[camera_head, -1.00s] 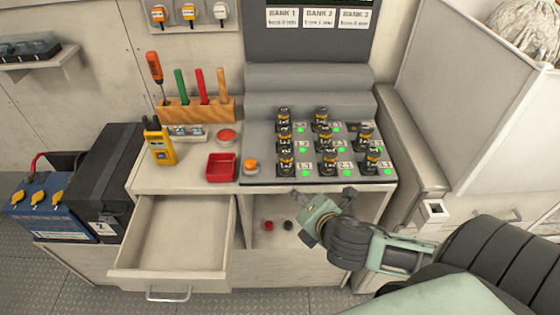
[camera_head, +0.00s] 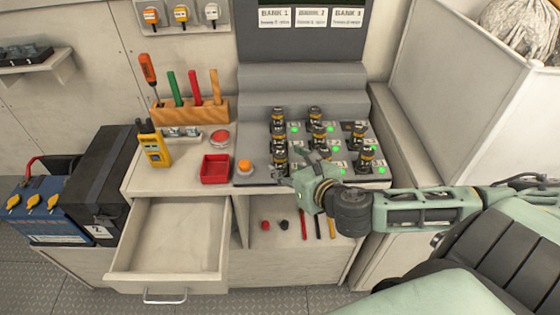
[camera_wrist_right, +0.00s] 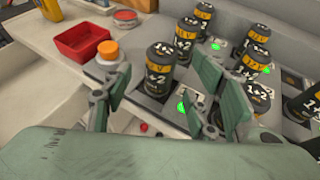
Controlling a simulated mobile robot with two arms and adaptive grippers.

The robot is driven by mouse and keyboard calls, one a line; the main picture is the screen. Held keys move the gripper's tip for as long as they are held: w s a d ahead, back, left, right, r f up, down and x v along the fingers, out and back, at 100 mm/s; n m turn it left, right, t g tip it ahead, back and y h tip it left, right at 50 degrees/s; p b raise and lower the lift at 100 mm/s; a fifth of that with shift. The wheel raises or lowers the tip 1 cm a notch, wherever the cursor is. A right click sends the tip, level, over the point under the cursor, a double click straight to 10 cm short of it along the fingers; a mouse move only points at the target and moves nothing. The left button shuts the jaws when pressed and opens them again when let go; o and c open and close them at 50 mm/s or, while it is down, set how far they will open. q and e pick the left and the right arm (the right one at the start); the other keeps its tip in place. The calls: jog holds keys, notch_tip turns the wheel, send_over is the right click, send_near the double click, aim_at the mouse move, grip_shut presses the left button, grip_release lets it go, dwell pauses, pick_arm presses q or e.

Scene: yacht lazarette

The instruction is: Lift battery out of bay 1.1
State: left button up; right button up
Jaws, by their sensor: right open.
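The battery of bay 1.1 (camera_head: 279,162), a black cylinder with a yellow band, stands upright in the front-left place of the grey bay panel (camera_head: 252,178). In the right wrist view the nearest battery (camera_wrist_right: 160,68), marked 1+2, stands beyond and between my fingers and looks like this one. My right gripper (camera_head: 300,165) is open and empty at the panel's front edge, just right of that battery in the head view; its fingers also show in the wrist view (camera_wrist_right: 160,88). It partly hides the front-middle battery. My left gripper is not in view.
Several other batteries (camera_head: 366,158) stand close by on the panel, with green lights. An orange button (camera_head: 245,167) and a red tray (camera_head: 215,168) lie to the left. Below, a drawer (camera_head: 165,283) stands open beside a shelf. A wall (camera_head: 450,90) rises at the right.

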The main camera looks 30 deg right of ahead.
aim_at(284, 160)
jog(key=x, duration=0.3)
jog(key=shift+w+d+r+p, duration=0.1)
jog(key=shift+w+r+p, duration=0.1)
jog(key=shift+w+p, duration=0.25)
jog(key=shift+w+f, duration=0.25)
jog(key=shift+w, duration=0.2)
grip_shut()
